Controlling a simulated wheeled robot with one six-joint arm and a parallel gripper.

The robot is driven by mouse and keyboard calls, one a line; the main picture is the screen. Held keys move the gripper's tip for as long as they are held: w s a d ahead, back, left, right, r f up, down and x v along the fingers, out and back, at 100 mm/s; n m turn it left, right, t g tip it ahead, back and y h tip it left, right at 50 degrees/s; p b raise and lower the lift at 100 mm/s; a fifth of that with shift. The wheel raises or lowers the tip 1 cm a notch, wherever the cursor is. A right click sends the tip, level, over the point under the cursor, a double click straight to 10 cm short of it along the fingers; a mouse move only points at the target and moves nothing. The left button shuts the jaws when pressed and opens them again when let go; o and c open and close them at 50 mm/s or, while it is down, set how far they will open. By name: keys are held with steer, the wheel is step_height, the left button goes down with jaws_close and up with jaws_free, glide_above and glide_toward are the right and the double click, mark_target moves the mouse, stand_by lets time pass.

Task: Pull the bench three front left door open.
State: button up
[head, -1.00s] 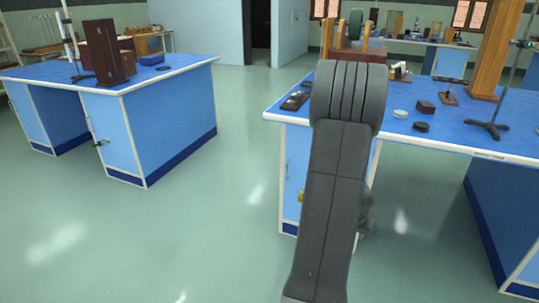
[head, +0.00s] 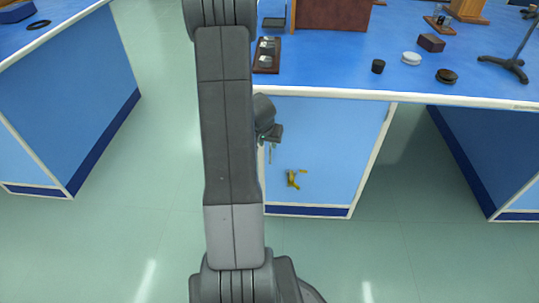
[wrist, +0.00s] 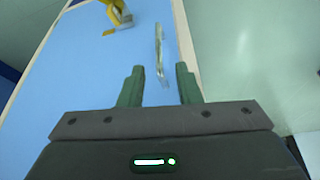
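The blue front left door (head: 335,140) of the bench looks shut, flush in its white frame. It also fills the middle of the wrist view (wrist: 80,75). Its slim metal handle (wrist: 159,50) runs along the door near the white edge. My gripper (wrist: 159,76) is open, with a dark green finger on either side of the handle's near end in the picture. I cannot tell whether the handle is between the fingers in depth; neither finger visibly touches it. In the head view my gripper (head: 270,143) is partly hidden behind my arm, at the door's left side.
A yellow fitting (head: 295,178) sticks out of the door and shows at the top of the wrist view (wrist: 119,15). The benchtop (head: 320,75) with small items overhangs the door. Open floor lies left and in front.

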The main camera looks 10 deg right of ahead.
mark_target(270, 151)
steer(key=b+x, duration=0.3)
steer(key=x, duration=0.6)
steer(key=shift+d, duration=0.1)
jaws_close()
